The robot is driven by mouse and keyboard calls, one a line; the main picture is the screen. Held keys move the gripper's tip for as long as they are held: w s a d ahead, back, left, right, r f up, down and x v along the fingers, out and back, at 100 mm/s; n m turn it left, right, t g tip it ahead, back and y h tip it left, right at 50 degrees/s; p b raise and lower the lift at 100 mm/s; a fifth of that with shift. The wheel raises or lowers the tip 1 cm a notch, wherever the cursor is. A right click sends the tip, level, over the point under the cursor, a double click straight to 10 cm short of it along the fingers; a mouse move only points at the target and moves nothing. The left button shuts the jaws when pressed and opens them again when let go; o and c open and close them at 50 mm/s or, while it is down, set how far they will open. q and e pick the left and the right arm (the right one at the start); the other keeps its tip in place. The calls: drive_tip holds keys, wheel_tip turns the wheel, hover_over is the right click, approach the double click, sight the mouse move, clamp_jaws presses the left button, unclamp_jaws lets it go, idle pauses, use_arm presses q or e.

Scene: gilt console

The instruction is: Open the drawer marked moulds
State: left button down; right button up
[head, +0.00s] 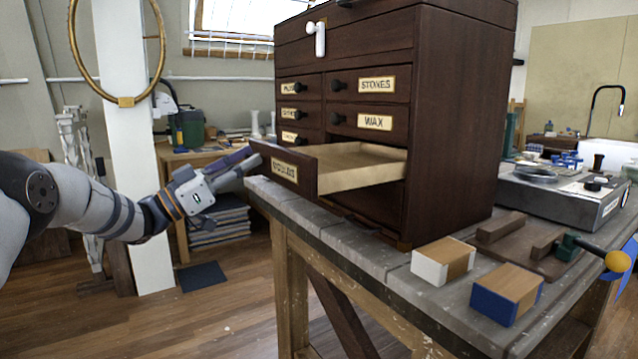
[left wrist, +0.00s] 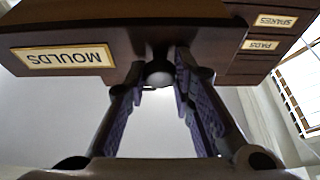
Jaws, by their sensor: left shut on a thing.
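My left gripper (head: 248,160) is at the drawer's front. In the left wrist view its fingers are closed around the round dark knob (left wrist: 158,73). The knob is hidden in the head view. My right gripper is not in view.
The cabinet stands on a grey-topped workbench (head: 400,268). Two small blocks, one white-ended (head: 443,262) and one blue-ended (head: 506,294), lie in front of it. Other labelled drawers, such as wax (head: 373,121) and stones (head: 376,85), are shut.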

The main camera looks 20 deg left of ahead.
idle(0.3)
use_arm(q)
drive_tip(key=c, duration=1.4)
unclamp_jaws()
drive_tip(key=shift+o, duration=0.2)
drive_tip(key=v, duration=1.2)
